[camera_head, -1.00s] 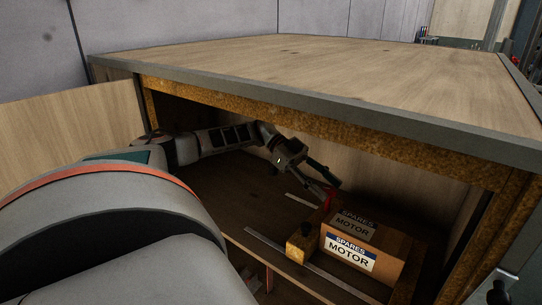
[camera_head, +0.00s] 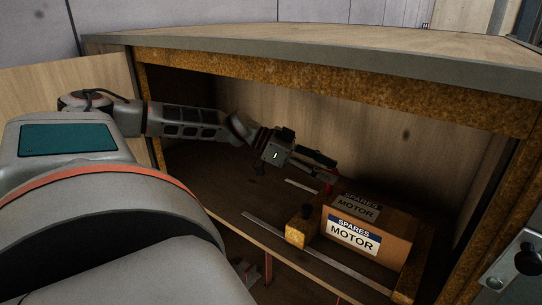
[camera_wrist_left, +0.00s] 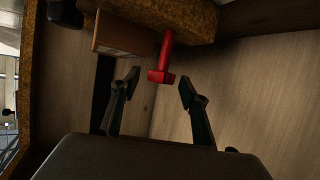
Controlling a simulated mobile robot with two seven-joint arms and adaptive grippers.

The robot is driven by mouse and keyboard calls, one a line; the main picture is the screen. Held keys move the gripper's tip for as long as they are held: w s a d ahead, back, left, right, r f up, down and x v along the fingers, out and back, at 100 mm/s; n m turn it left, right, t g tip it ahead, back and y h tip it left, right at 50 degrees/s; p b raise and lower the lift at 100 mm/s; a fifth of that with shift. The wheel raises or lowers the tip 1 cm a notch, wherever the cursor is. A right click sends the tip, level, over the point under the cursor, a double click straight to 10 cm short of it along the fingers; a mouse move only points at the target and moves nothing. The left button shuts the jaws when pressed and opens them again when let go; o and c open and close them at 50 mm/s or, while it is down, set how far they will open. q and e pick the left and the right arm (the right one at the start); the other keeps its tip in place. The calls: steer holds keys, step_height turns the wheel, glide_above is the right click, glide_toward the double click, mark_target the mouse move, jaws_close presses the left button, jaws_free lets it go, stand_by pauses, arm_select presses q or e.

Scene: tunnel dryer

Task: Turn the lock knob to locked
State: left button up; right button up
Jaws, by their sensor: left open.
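A red handle (camera_head: 328,188) shows behind the spares box inside the cabinet. In the left wrist view the red handle (camera_wrist_left: 164,62) reaches out from a rough brown block, its end ahead of and between the fingers. My left gripper (camera_head: 330,168) is open inside the cabinet near this handle; in the wrist view its fingers (camera_wrist_left: 160,86) are spread with nothing between them. Another black knob (camera_head: 528,259) is on a metal plate at the right edge. Which knob is the lock is unclear. My right gripper is out of view.
The spares motor box (camera_head: 390,240) stands on the cabinet floor. The cabinet top (camera_head: 330,48) overhangs my left arm. The open door panel (camera_head: 60,88) is at the left. Metal strips lie along the floor (camera_head: 240,190), which is bare on the left.

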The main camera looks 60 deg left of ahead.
arm_select(q)
steer(key=shift+s+d+n+t+y+b, duration=0.1)
steer(key=shift+d+n+t+y+b, duration=0.05)
steer(key=shift+n+t+y+b, duration=0.65)
steer(key=shift+n+t+y, duration=0.3)
steer(key=shift+n+y, duration=0.3)
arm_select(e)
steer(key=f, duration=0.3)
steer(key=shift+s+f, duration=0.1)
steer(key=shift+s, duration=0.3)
arm_select(q)
steer(key=shift+s+n+y, duration=0.1)
steer(key=shift+n+y, duration=0.2)
steer(key=shift+n, duration=0.1)
